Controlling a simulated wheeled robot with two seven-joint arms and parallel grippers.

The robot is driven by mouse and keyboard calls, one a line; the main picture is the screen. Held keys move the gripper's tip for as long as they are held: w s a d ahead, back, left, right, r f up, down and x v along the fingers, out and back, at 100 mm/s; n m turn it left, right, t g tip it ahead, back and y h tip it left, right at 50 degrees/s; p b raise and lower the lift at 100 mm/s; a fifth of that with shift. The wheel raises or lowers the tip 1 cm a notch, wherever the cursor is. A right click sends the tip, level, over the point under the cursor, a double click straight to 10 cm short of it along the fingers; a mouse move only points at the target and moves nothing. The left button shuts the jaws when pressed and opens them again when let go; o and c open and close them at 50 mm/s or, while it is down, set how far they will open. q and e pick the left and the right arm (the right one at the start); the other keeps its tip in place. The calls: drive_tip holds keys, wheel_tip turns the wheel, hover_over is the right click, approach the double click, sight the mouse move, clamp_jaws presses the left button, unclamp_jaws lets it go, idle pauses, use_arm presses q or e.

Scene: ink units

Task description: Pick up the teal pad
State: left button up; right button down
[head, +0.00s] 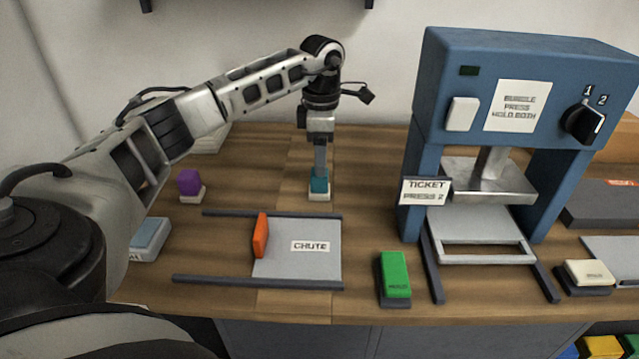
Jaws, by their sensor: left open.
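The teal pad (319,185) is a small teal block on a white base, standing on the wooden table behind the chute. My left gripper (320,174) points straight down over it, with its fingers at the top of the pad. The gripper is open. Its fingers partly cover the pad's upper part, and I cannot tell whether they touch it. My right gripper is not in the head view.
A purple pad (189,182) stands to the left. The grey chute (290,262) with an orange pusher (260,236) lies in front. A blue press (520,90) stands at right, with a green block (395,274) before it.

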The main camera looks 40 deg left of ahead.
sight(319, 184)
use_arm(q)
drive_tip(key=shift+s+a+f+p, duration=0.1)
drive_tip(key=shift+f+p, duration=0.15)
drive_tip(key=shift+f, duration=1.15)
drive_tip(key=shift+s+f+p, duration=0.1)
drive_tip(key=shift+f+p, duration=0.1)
drive_tip(key=shift+f, duration=1.15)
drive_tip(key=c, duration=1.1)
